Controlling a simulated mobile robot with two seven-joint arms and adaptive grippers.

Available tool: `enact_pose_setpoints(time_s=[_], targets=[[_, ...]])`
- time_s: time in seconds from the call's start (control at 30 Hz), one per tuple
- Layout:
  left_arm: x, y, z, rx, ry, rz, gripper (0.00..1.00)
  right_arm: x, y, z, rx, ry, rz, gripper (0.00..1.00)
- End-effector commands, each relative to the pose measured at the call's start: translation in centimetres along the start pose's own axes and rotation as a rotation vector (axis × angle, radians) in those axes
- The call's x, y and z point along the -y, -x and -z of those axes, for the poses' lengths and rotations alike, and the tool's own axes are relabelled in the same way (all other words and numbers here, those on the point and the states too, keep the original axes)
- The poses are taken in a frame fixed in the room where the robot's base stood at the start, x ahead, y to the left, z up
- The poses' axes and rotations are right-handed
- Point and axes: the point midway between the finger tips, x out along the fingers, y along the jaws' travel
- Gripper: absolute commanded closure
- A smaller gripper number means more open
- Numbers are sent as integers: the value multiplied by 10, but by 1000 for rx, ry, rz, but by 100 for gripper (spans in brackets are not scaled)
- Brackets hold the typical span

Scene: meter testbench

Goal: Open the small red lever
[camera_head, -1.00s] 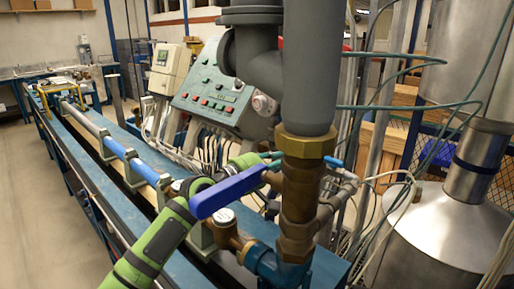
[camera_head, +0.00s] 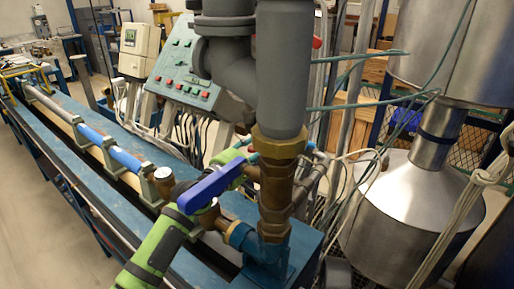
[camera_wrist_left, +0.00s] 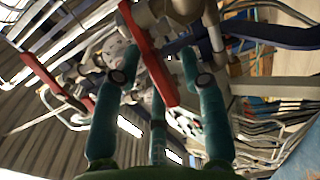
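My left gripper (camera_head: 252,150) reaches behind the blue lever (camera_head: 208,190) toward the brass valve below the grey pipe; the blue lever partly hides my arm. In the left wrist view my left gripper (camera_wrist_left: 160,55) has its teal fingers spread. A red lever (camera_wrist_left: 150,58) runs slantwise between the fingers, near the left one. I cannot tell whether they touch. A second, smaller-looking red lever (camera_wrist_left: 48,78) is farther left in that view. No red lever shows clearly near the gripper in the head view. My right gripper is not in view.
A thick grey pipe (camera_head: 282,80) with a brass fitting (camera_head: 278,145) stands right beside the gripper. Thin cables and hoses (camera_head: 345,85) hang to the right, before a metal tank (camera_head: 410,205). A blue bench (camera_head: 75,165) runs along the left.

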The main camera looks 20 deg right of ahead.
Motion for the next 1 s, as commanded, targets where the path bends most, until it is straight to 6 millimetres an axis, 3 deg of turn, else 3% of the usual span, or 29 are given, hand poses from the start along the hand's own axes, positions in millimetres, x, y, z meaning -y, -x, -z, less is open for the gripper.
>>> enact_pose_setpoints(time_s=[0.3,0.47,1.0], targets=[[0,2,0,1,2,-1,56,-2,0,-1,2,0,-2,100],[0,14,0,2,3,-2,56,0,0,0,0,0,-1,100],[0,106,1,-1,2,0,56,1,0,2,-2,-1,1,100]])
